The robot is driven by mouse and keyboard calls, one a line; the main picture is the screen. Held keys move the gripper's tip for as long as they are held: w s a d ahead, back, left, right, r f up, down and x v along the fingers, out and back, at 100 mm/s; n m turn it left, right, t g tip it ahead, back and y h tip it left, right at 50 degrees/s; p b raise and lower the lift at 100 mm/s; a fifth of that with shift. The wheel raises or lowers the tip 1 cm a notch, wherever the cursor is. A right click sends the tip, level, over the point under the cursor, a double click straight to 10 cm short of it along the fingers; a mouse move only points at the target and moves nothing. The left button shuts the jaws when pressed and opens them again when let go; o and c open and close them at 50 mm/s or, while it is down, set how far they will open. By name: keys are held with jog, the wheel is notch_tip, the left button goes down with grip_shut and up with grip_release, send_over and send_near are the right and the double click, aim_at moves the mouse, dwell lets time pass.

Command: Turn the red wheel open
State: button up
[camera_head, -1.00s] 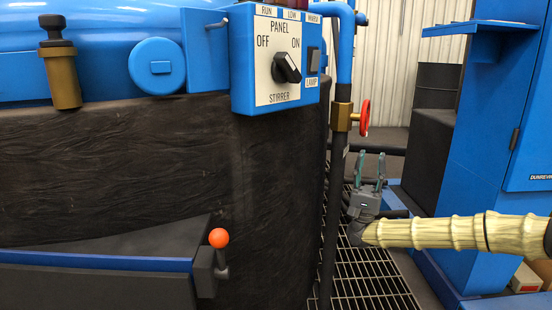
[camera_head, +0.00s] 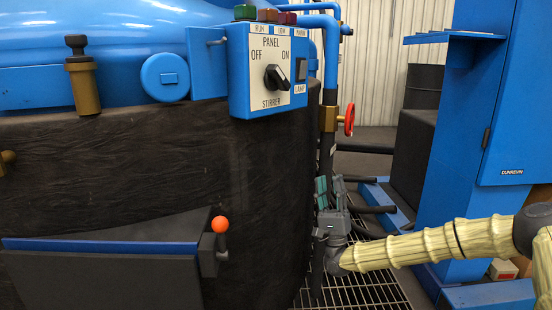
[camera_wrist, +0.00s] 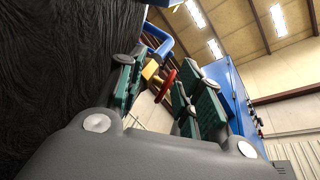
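The red wheel (camera_head: 349,119) sits on a brass valve (camera_head: 328,118) on the dark vertical pipe at the right end of the furnace. My gripper (camera_head: 331,188) is below the wheel, pointing up, with clear space between them. In the wrist view the red wheel (camera_wrist: 165,86) shows beyond and between the green finger pads of my gripper (camera_wrist: 157,92), beside the yellowish valve body (camera_wrist: 150,70). The fingers are apart and nothing is between them. The wheel is seen nearly edge-on in the head view.
The dark furnace wall (camera_head: 150,165) is close on the left of my gripper. A blue panel box (camera_head: 270,70) with a stirrer knob hangs above left. A blue cabinet (camera_head: 465,150) stands at right. Dark horizontal pipes (camera_head: 375,209) lie just right of my gripper, above floor grating (camera_head: 350,292).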

jog(key=s+a+f+n+g+p, duration=0.1)
jog(key=a+f+n+g, duration=0.1)
jog(key=f, duration=0.4)
jog(key=s+a+f+n+g+p, duration=0.1)
jog(key=a+f+n+g+p, duration=0.1)
jog(key=a+f+g, duration=0.2)
jog(key=s+a+f+n+g+h+p, duration=0.1)
jog(key=s+a+f+n+g+p, duration=0.1)
jog(key=a+f+g, duration=0.2)
jog(key=shift+a+f+n, duration=0.4)
jog(key=shift+a+f, duration=1.25)
jog(key=shift+f, duration=0.3)
jog(key=s+d+f+n+g+h+p, duration=0.3)
jog(key=s+f+n+g+h+p, duration=0.45)
jog(key=s+f, duration=1.4)
jog(key=s+d+n+g+h+p, duration=0.25)
jog(key=s+d+g, duration=0.35)
jog(key=s+d, duration=0.5)
jog(key=s+d+n+g+h+p, duration=0.1)
jog(key=s+d+n+g, duration=0.35)
jog(key=s, duration=0.95)
notch_tip(320, 180, up, 38)
jog(key=s+d+m+g+p, duration=0.1)
jog(key=d+p, duration=0.1)
jog(key=p, duration=3.6)
jog(key=shift+d+h, duration=0.2)
jog(key=shift+h, duration=0.1)
